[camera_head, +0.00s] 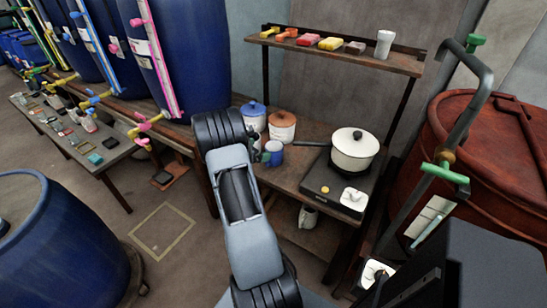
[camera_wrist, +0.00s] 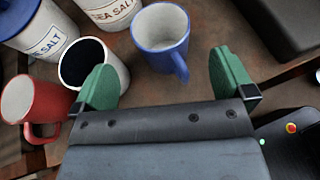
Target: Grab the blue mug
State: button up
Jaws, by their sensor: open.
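The blue mug (camera_wrist: 153,48) stands upright on the brown worktop in the wrist view, with a pale empty inside and its handle toward me. In the head view the blue mug (camera_head: 274,151) is just right of my wrist. My gripper (camera_wrist: 162,64) is open, its two green fingers spread wide with nothing between them but worktop and the mug's handle side. The mug's body lies just beyond the fingertips. In the head view my arm hides most of the gripper.
A white mug with a dark inside (camera_wrist: 112,78) stands close by the left finger, and a red mug (camera_wrist: 42,103) is further left. Salt canisters (camera_wrist: 48,40) (camera_head: 282,127) stand behind. A pot (camera_head: 352,155) sits on a hob at right. A shelf (camera_head: 335,56) hangs above.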

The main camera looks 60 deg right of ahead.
aim_at(280, 145)
jog(key=shift+x, duration=3.95)
jog(key=shift+c, duration=0.2)
jog(key=c, duration=1.1)
